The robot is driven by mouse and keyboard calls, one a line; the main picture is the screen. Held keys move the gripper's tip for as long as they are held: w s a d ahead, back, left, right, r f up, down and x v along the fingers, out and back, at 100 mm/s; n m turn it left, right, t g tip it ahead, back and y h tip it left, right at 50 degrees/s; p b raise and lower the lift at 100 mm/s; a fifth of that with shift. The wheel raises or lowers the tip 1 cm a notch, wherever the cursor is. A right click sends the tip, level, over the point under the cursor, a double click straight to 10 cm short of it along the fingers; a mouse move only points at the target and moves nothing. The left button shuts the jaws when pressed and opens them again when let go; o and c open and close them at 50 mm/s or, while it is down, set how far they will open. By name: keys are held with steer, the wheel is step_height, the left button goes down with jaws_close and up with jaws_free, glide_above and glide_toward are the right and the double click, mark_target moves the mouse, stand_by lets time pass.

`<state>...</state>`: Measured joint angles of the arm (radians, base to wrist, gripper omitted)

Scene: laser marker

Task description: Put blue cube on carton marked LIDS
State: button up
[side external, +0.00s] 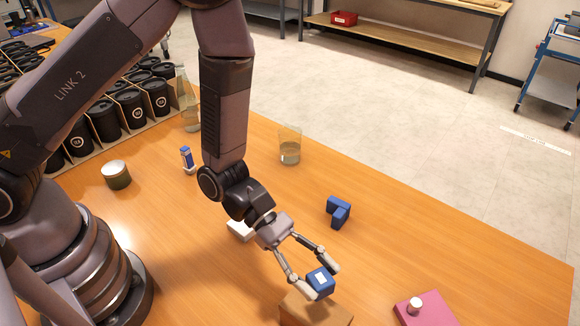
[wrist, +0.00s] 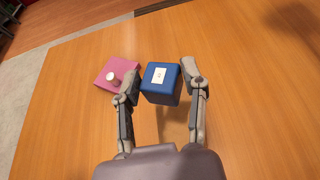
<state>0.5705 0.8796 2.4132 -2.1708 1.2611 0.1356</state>
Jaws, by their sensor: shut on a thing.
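The blue cube (side external: 320,281) has a white label on one face. My gripper (side external: 321,283) is shut on it, with one finger on each side. In the wrist view the cube (wrist: 160,88) sits between the fingertips of my gripper (wrist: 160,86). A brown carton (side external: 314,312) is at the bottom edge of the side view, cut off by the frame. The cube appears just above or at the carton's far edge; I cannot tell whether they touch.
A pink block (side external: 424,310) with a small white-topped cylinder (side external: 414,305) stands to the right. A blue L-shaped block (side external: 338,212), a glass beaker (side external: 290,146), a blue small bottle (side external: 187,160), a round tin (side external: 116,174) and a white object (side external: 240,230) stand farther back. The right tabletop is mostly clear.

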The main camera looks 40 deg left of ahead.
mark_target(312, 308)
step_height(312, 308, down, 7)
steer(key=shift+r, duration=0.1)
stand_by(0.4)
steer(key=o, duration=0.8)
steer(key=shift+f, duration=0.2)
steer(key=shift+o, duration=0.2)
steer(key=shift+r, duration=0.1)
